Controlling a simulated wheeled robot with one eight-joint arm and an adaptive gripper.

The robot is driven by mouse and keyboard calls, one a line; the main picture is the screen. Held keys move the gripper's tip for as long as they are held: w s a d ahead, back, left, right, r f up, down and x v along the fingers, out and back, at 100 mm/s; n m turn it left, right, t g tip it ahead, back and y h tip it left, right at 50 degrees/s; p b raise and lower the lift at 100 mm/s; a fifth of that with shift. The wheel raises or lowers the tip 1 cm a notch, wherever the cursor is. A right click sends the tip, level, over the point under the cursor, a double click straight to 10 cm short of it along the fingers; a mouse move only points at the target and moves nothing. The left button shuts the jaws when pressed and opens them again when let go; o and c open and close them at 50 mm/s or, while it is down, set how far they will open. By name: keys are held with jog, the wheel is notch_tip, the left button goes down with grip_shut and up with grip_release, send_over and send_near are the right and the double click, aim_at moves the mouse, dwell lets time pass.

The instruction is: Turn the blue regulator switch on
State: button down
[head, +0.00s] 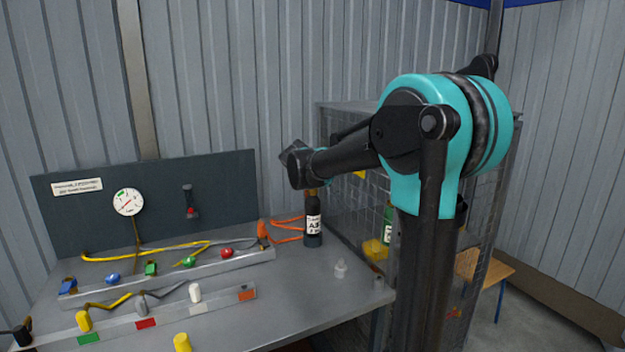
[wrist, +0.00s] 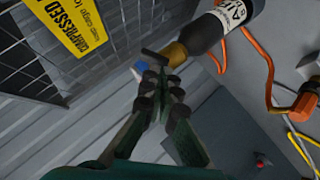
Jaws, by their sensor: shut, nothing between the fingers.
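A dark bottle with a white "AIR" label (head: 313,226) stands at the back right of the grey workbench. It also shows at the top of the wrist view (wrist: 208,32), with a brass neck. A small blue part (wrist: 140,70) with a white edge sits by the neck, beside a dark bar; it looks like the regulator switch, but its setting cannot be told. My gripper (wrist: 165,82) is shut and empty, its tips close to the blue part and neck; contact cannot be told. In the head view, my arm's end covers the bottle top.
The workbench (head: 330,290) carries rails with coloured knobs, including a blue one (head: 112,278), and a yellow hose (head: 150,252). An orange hose (head: 287,228) lies beside the bottle. A wire cage (head: 350,190) with a yellow "COMPRESSED" sign (wrist: 72,25) stands close to the right.

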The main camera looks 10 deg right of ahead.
jog(key=shift+a+f+n+t+h, duration=0.15)
jog(key=shift+f+n+t+h, duration=0.25)
jog(key=shift+h, duration=0.2)
jog(key=shift+a+f+n+t+h, duration=0.15)
jog(key=shift+n+t+h, duration=0.15)
jog(key=shift+n+h, duration=0.25)
dwell(1.8)
jog(key=shift+d, duration=0.15)
